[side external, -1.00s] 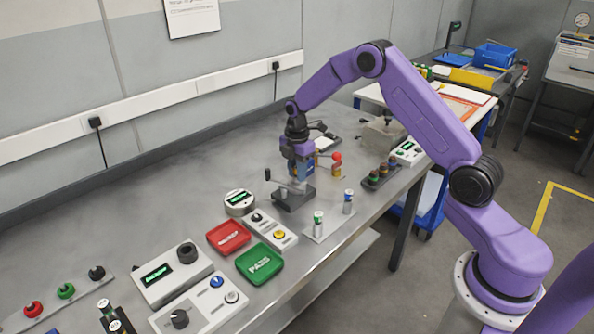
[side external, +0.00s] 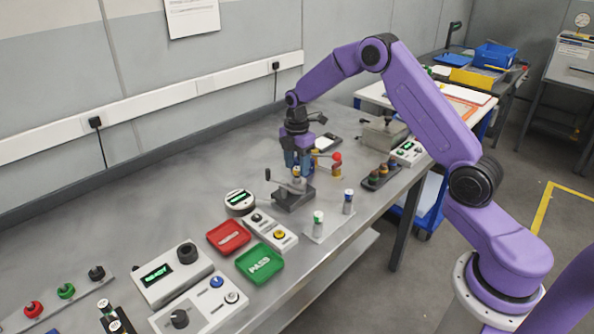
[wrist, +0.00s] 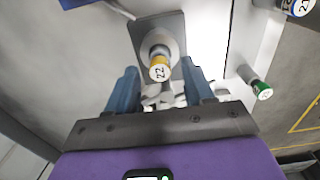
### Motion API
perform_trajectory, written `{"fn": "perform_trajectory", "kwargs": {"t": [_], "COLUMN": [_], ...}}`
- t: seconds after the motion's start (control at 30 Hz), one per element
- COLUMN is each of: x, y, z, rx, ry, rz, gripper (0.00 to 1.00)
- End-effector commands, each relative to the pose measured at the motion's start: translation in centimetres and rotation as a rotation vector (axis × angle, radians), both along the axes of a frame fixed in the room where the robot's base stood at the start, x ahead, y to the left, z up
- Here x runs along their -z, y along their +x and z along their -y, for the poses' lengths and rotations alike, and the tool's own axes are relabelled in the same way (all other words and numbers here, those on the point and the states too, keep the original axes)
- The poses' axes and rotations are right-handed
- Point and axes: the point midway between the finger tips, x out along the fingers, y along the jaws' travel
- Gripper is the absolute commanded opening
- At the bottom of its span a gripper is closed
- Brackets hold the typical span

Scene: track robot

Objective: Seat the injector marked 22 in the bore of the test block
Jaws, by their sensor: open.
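The injector marked 22 (wrist: 159,67) has a white top and a yellow band. In the wrist view it stands upright at the round boss of the grey test block (wrist: 139,30); how deep it sits in the bore I cannot tell. In the side view the block (side external: 291,200) is on the bench, with a dark-knobbed lever (side external: 269,176) at its left. My gripper (side external: 299,170) is above the block, pointing down. In the wrist view its blue fingers (wrist: 160,86) are apart, with the injector's top between and slightly beyond them.
A green-topped injector (side external: 318,219) and a blue-topped one (side external: 348,197) stand on a pale plate to the right. Red (side external: 229,237) and green (side external: 260,263) trays lie in front.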

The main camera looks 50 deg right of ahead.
Motion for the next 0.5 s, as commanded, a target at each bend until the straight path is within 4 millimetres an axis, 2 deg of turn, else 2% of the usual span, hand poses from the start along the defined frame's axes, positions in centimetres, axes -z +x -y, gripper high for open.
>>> {"fn": "perform_trajectory", "kwargs": {"t": [0.1, 0.3, 0.5], "x": [-2.6, -6.5, -8.8], "y": [0.1, 0.1, 0.0], "z": [0.0, 0.0, 0.0], "rx": [0.001, 0.001, 0.001], "ry": [0.0, 0.0, 0.0], "rz": [0.006, 0.005, 0.002], "gripper": [0.52, 0.52, 0.52]}}
